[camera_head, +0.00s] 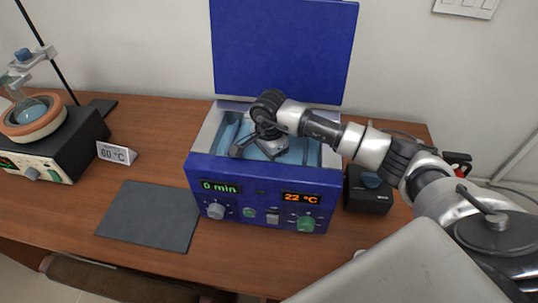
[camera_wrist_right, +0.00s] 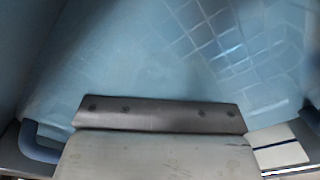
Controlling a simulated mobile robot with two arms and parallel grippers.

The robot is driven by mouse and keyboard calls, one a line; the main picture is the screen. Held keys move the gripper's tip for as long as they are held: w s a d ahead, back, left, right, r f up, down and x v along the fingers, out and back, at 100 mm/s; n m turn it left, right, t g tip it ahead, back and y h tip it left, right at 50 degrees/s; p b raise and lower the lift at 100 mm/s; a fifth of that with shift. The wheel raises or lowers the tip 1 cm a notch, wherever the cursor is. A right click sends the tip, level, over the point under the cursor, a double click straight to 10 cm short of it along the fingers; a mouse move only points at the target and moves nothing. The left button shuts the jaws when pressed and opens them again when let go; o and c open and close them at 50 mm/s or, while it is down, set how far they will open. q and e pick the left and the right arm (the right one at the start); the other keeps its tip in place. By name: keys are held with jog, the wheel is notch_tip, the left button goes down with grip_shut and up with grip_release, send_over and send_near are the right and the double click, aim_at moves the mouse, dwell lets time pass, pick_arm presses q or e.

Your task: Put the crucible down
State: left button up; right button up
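The blue apparatus (camera_head: 262,178) stands on the table with its lid (camera_head: 284,50) raised. Its displays read 0 min and 22 °C. My right arm reaches in from the right, and its gripper (camera_head: 258,145) is down in the open, light-blue chamber. The wrist view shows the pale blue chamber surface (camera_wrist_right: 200,45) with a tile-like pattern, and a grey metal bar with bolts in front. I cannot make out a crucible in either view. Whether the right gripper's fingers are apart or closed is not clear. My left gripper is out of view.
A dark grey mat (camera_head: 150,215) lies on the table at left, bare. Behind it are a 60 °C sign (camera_head: 116,153) and a heater (camera_head: 45,150) with a flask and stand. A small black box (camera_head: 368,195) stands right of the apparatus, beneath my arm.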

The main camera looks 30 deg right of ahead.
jog(key=shift+o, duration=0.9)
jog(key=shift+r, duration=0.6)
notch_tip(320, 180, up, 11)
jog(key=b, duration=0.2)
jog(key=shift+r, duration=0.1)
